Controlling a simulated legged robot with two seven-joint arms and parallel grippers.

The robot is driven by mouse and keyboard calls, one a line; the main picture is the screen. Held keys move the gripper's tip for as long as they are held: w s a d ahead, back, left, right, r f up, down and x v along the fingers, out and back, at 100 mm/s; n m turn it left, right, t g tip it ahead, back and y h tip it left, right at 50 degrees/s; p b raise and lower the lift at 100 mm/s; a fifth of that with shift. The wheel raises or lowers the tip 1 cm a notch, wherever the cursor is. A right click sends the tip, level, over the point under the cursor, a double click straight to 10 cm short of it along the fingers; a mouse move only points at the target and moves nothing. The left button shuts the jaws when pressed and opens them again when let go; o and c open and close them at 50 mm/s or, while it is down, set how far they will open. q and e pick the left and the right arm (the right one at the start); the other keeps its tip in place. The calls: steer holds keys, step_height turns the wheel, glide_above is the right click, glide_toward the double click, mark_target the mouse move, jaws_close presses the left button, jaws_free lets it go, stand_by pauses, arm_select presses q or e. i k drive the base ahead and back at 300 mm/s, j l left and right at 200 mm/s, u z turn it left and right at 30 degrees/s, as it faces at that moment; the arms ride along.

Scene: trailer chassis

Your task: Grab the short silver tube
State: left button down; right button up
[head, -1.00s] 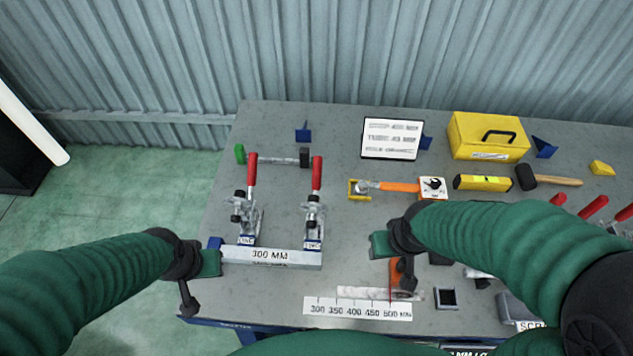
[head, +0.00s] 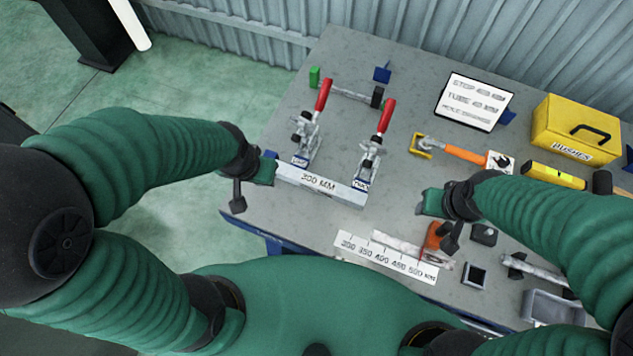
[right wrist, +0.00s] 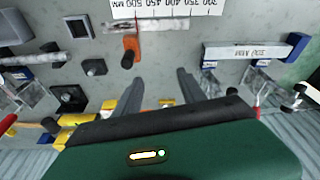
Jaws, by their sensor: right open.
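Several silver pieces show, and I cannot tell which is meant by the short silver tube. One silver tube (head: 395,243) lies along the ruler strip, with an orange clamp at its right end; it also shows in the right wrist view (right wrist: 165,26). Another silver tube (head: 538,270) lies at right. My right gripper (head: 428,203) is open and empty above the table, beyond the ruler tube; its fingers show in the wrist view (right wrist: 157,85). My left gripper (head: 270,170) is at the 300 MM bar's left end, jaws unclear.
Two red-handled toggle clamps (head: 323,94) (head: 387,116) stand behind the 300 MM bar (head: 325,187). The orange clamp (head: 434,236) sits by the ruler strip (head: 375,262).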

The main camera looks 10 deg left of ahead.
mark_target(351, 196)
steer(key=j+u, duration=0.1)
steer(key=j, duration=1.55)
steer(key=i, duration=0.1)
